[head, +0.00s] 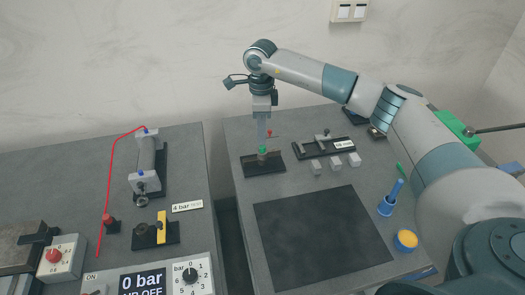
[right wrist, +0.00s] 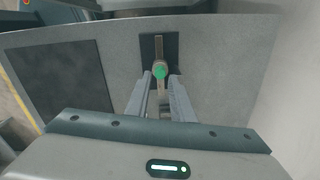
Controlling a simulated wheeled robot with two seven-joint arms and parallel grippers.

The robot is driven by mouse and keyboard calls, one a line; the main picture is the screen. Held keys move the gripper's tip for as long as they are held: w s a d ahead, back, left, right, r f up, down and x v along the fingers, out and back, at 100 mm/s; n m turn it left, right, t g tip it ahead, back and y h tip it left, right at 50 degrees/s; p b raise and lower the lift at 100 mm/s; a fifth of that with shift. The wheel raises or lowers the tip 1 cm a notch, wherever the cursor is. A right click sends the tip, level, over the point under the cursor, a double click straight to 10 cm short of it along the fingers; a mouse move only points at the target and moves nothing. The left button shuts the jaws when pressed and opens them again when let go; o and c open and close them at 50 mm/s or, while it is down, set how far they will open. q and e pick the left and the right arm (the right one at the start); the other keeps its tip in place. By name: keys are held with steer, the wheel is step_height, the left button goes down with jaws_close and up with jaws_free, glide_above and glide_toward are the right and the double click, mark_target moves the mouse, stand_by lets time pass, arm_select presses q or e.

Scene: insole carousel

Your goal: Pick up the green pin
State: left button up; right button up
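The green pin (head: 263,150) stands in a dark fixture plate (head: 279,166) on the right-hand table. In the right wrist view its round green top (right wrist: 160,72) shows between the fingertips, with a pale metal strip running through the plate behind it. My right gripper (head: 263,143) points straight down just above the pin. In the right wrist view its two fingers (right wrist: 160,78) are apart, one on each side of the green top, with no clear sign of a grip. How deep the tips reach beside the pin is hard to tell. My left gripper is not in view.
A black rack (head: 323,148) with small grey blocks (head: 336,164) lies right of the pin. A black mat (head: 320,237) lies in front. A blue holder (head: 386,207) and a yellow-topped jar (head: 406,239) stand at right. A gap separates the left table (head: 100,170).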

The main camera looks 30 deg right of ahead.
steer(key=shift+d+f+p, duration=0.1)
steer(key=shift+f+p, duration=0.25)
step_height(320, 180, down, 3)
steer(key=shift+d+r+p, duration=0.1)
steer(key=shift+p, duration=0.75)
steer(key=shift+f, duration=0.55)
jaws_close()
